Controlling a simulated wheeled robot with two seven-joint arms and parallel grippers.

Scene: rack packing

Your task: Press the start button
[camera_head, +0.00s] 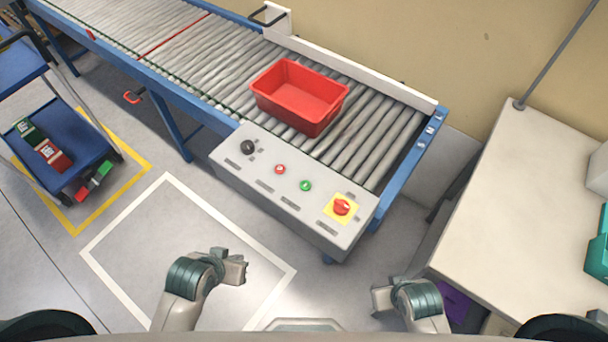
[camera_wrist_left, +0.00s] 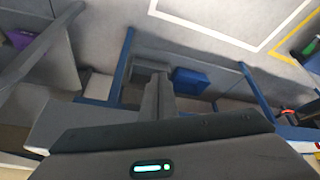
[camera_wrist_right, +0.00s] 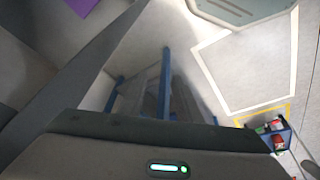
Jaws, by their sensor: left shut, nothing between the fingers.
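A grey control panel (camera_head: 262,190) is mounted along the near side of the conveyor. It carries a black knob (camera_head: 248,147), a red button (camera_head: 280,169), a green button (camera_head: 306,185) and a red mushroom knob (camera_head: 341,207) on a yellow square. Their labels are too small to read. My left gripper (camera_head: 236,270) is shut and empty, in front of the panel and apart from it. Its closed fingers also show in the left wrist view (camera_wrist_left: 158,97). My right gripper (camera_head: 382,299) is right of it, apart from the panel; its finger opening is unclear.
A red bin (camera_head: 318,116) sits on the roller conveyor (camera_head: 200,62), behind the panel. A pale table (camera_head: 520,200) stands at the right. A blue cart (camera_head: 70,130) with small boxes is at the left. The floor square before the panel is clear.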

